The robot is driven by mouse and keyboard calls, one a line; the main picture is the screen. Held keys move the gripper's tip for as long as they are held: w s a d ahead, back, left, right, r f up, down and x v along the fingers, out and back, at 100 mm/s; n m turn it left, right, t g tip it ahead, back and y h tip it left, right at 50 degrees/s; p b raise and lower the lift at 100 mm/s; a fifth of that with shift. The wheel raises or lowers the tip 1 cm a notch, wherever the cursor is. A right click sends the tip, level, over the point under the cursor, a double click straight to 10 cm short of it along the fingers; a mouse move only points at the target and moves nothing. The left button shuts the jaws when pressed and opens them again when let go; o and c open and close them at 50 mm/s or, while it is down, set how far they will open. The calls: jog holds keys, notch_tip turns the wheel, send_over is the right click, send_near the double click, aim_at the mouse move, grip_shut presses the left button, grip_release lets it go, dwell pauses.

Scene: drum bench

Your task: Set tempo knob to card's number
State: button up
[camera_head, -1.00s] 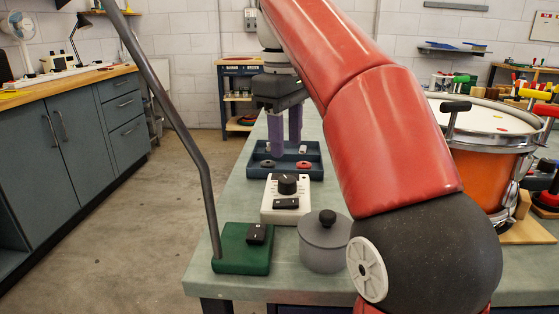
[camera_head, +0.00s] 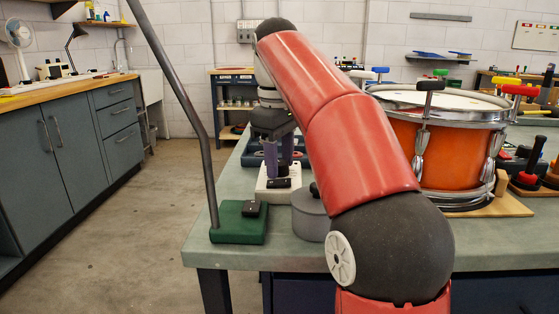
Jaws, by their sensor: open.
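The white tempo box (camera_head: 263,191) stands on the bench left of my arm, with a dark rectangular piece (camera_head: 279,183) on its front. My gripper (camera_head: 278,170) is open, its two purple fingers pointing down over the top of the box. The black knob is hidden or lost against the fingers, so I cannot tell whether they touch it or are around it. I cannot make out a card with a number in this view.
A green base (camera_head: 238,223) with a black switch and a tall grey post stands at the bench's left corner. A grey lidded pot (camera_head: 309,215) is close right of the white box. A blue tray (camera_head: 253,153) lies behind. An orange drum (camera_head: 440,155) stands at right.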

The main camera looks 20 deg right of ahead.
jog(key=shift+c, duration=0.3)
jog(key=c, duration=0.6)
jog(key=shift+c, duration=0.2)
jog(key=shift+r+n+p, duration=0.15)
jog(key=shift+n+p, duration=0.15)
jog(key=shift+p, duration=0.05)
jog(key=shift+n+p, duration=0.55)
jog(key=shift+n, duration=0.05)
jog(key=n+p, duration=0.1)
jog(key=n, duration=0.1)
jog(key=shift+n+p, duration=0.3)
jog(key=n, duration=0.3)
jog(key=shift+d, duration=0.1)
jog(key=shift+n, duration=1.6)
